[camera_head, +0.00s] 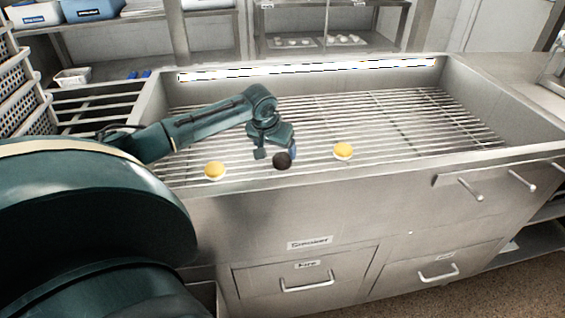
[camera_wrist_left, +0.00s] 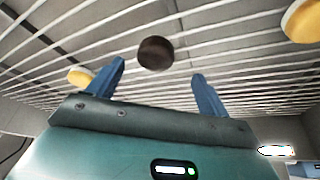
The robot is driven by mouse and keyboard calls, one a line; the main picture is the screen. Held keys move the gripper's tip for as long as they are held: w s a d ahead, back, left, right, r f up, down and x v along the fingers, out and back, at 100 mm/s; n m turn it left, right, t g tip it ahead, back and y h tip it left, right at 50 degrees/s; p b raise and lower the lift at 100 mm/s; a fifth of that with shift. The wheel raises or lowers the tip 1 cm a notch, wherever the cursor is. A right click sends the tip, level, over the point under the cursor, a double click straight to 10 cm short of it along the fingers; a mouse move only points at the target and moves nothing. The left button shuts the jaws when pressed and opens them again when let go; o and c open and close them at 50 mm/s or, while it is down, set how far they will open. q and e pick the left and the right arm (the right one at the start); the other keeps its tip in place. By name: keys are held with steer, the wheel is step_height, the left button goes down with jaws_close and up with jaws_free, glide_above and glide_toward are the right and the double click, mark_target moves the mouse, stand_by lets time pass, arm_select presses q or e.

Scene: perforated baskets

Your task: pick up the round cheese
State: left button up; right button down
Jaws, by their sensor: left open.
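Two round yellow pieces with pale undersides lie on the metal rack, one (camera_head: 215,170) left of my left gripper and one (camera_head: 343,151) right of it. A dark round disc (camera_head: 282,160) is at my left gripper (camera_head: 276,153). I cannot tell for sure which round piece is the cheese. In the left wrist view the dark disc (camera_wrist_left: 156,53) shows just beyond the gap between the open fingers (camera_wrist_left: 158,70). Parts of the yellow pieces show at the left (camera_wrist_left: 80,77) and upper right (camera_wrist_left: 303,20). My right gripper is not in view.
The rack (camera_head: 400,115) sits in a steel basin with a raised front rim (camera_head: 400,164) and side walls. Perforated baskets (camera_head: 22,95) stand at the far left. Shelves (camera_head: 330,45) are behind. The rack's right side is clear.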

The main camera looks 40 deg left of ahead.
mark_target(281, 158)
arm_select(q)
steer(key=x, duration=0.2)
steer(key=b+x, duration=0.1)
steer(key=x, duration=0.2)
steer(key=shift+w+d+f, duration=0.2)
steer(key=shift+w, duration=0.2)
steer(key=shift+c, duration=0.2)
steer(key=c, duration=1.1)
